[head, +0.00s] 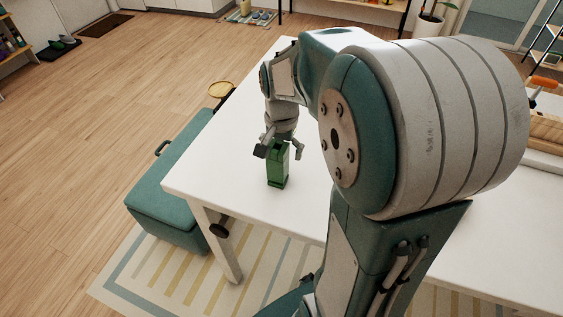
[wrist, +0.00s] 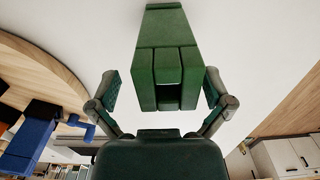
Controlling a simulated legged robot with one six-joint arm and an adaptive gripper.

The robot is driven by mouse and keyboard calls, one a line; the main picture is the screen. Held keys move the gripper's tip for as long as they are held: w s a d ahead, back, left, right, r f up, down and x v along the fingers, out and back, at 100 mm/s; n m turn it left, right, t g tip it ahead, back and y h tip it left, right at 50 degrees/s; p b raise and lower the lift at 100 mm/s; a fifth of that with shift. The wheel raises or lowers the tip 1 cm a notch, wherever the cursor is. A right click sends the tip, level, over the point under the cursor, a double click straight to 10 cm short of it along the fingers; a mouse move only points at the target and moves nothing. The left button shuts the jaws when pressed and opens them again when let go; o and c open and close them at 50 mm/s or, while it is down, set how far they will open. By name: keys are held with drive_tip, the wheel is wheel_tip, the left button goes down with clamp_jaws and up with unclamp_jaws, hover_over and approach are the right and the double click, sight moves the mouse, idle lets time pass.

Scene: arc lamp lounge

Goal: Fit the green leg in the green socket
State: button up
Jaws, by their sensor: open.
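A tall green piece (head: 278,168) stands upright on the white table (head: 225,148) in the head view. I cannot tell whether it is the leg or the socket. In the wrist view the green piece (wrist: 166,60) shows a dark notch at its near end. My gripper (head: 280,149) is at its upper end, pointing down. In the wrist view my gripper (wrist: 161,88) has its fingers spread on either side of the piece, with visible gaps. No second green piece can be made out; my arm hides much of the table.
A blue object (wrist: 30,140) is at the lower left of the wrist view. A wooden item (head: 546,128) and an orange-handled thing (head: 543,82) are at the right. A teal storage bench (head: 165,200) stands beside the table's left edge. The tabletop left of the piece is clear.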

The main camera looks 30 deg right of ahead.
sight(276, 143)
drive_tip(key=shift+a, duration=0.9)
drive_tip(key=shift+c, duration=1.3)
drive_tip(key=c, duration=0.5)
drive_tip(key=shift+d, duration=0.15)
drive_tip(key=c, duration=0.5)
drive_tip(key=shift+d, duration=0.2)
drive_tip(key=shift+c, duration=0.6)
drive_tip(key=shift+d, duration=0.25)
drive_tip(key=shift+a+r, duration=0.25)
drive_tip(key=shift+r, duration=0.05)
wheel_tip(276, 143, up, 2)
drive_tip(key=shift+w+a+r, duration=0.1)
drive_tip(key=shift+r, duration=0.1)
drive_tip(key=w+d+r, duration=0.8)
drive_tip(key=d+r, duration=0.2)
drive_tip(key=d, duration=0.1)
drive_tip(key=shift+w+d, duration=0.15)
drive_tip(key=shift+w, duration=0.1)
